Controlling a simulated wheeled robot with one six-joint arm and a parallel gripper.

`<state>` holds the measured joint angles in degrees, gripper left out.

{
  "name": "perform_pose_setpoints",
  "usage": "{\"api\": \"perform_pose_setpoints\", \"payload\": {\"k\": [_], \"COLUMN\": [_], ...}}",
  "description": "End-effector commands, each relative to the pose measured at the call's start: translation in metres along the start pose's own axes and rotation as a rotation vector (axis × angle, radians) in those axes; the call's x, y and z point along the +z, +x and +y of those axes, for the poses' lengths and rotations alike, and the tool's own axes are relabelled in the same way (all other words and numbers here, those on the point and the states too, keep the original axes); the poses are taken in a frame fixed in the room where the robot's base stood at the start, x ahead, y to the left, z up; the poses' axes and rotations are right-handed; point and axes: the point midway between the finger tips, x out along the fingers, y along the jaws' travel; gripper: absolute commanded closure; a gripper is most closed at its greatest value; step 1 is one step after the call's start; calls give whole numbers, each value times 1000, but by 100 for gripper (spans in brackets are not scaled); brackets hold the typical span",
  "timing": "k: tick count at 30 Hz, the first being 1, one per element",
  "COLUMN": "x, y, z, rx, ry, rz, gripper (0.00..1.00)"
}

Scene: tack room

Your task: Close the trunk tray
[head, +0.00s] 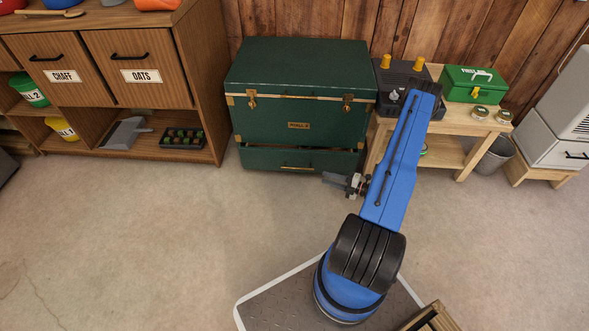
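A dark green trunk (300,112) with brass corners and latches stands against the wood wall, its lid down. The trunk tray (270,161) is a low green drawer at its base with a brass handle (297,167). The tray sticks out a little from the trunk front, with a dark gap showing above it. My gripper (328,180) is low, just in front of and beside the tray's right end, pointing left. I cannot tell whether it touches the tray. Its fingers are too small to show whether they are open or shut.
A wooden cabinet (195,85) stands on the left. A grey bucket (497,156) is at right. The floor in front is clear.

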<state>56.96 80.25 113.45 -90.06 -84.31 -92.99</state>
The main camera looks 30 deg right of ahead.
Motion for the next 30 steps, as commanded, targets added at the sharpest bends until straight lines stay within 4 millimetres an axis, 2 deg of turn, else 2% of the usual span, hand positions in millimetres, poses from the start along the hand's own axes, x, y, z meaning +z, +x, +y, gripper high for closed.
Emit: {"api": "perform_pose_setpoints", "payload": {"k": [3,8,30], "x": [-1,-1,-1], "y": [-4,8,117], "z": [-1,-1,2], "rx": [23,24,23], "ry": [-4,-5,-6], "rz": [-6,-5,-2], "gripper": [72,72,72]}}
